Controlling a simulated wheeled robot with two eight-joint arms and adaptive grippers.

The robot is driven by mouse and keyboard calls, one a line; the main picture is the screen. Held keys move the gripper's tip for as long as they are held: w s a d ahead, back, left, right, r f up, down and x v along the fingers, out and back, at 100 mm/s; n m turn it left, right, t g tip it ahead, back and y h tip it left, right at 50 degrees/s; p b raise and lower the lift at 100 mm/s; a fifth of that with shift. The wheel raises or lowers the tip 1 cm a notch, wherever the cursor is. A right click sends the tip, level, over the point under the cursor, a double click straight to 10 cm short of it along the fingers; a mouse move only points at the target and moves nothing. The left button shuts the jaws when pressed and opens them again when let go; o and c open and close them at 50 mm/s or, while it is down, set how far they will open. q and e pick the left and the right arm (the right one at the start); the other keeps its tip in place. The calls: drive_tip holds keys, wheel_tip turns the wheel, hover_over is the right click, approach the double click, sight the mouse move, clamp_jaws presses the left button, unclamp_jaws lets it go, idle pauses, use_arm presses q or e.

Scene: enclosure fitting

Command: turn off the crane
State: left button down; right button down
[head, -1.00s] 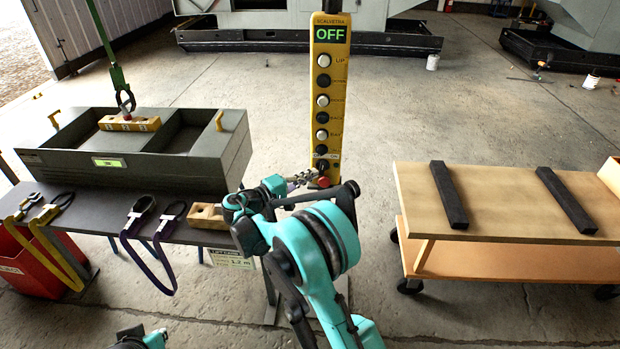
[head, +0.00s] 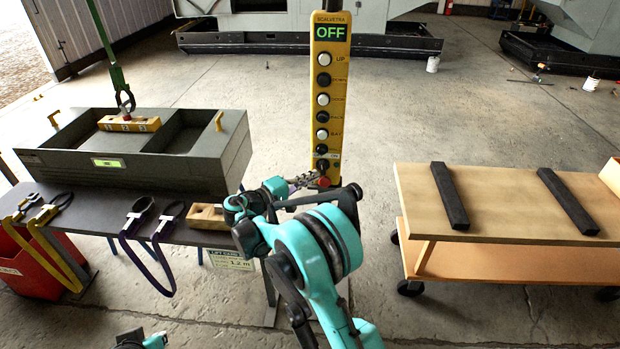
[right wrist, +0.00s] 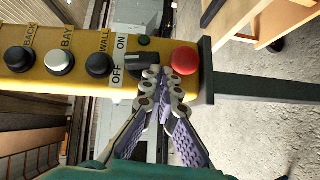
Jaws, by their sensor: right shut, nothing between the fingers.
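The yellow crane control pendant (head: 341,95) hangs upright in the middle of the head view. Its display (head: 330,33) reads OFF in green. In the right wrist view the pendant (right wrist: 40,85) lies sideways, with a black rotary switch (right wrist: 143,66) beside the OFF and ON labels and a red button (right wrist: 184,58) near its end. My right gripper (right wrist: 156,76) is shut and empty, its fingertips at the switch's edge; I cannot tell whether they touch. In the head view, my right gripper (head: 304,181) is at the pendant's lower end.
A grey enclosure (head: 215,160) stands on the dark table at left, with a yellow block (head: 128,124) under the green crane hook (head: 124,98). Slings (head: 165,235) hang at the table's front. A wooden cart (head: 500,190) with two black bars stands at right.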

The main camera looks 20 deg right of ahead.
use_arm(q)
drive_tip(key=shift+f+b, duration=1.2)
drive_tip(key=shift+f, duration=0.1)
use_arm(e)
drive_tip(key=shift+s+d+f+n+t+h, duration=0.1)
drive_tip(key=shift+f+n+t+h, duration=0.1)
drive_tip(key=shift+n+h, duration=0.3)
drive_tip(key=shift+d+f+n+t+h, duration=0.1)
drive_tip(key=shift+f+n+t+h, duration=0.1)
drive_tip(key=shift+n+h, duration=0.3)
use_arm(q)
drive_tip(key=shift+f, duration=0.15)
use_arm(e)
drive_tip(key=shift+n, duration=0.3)
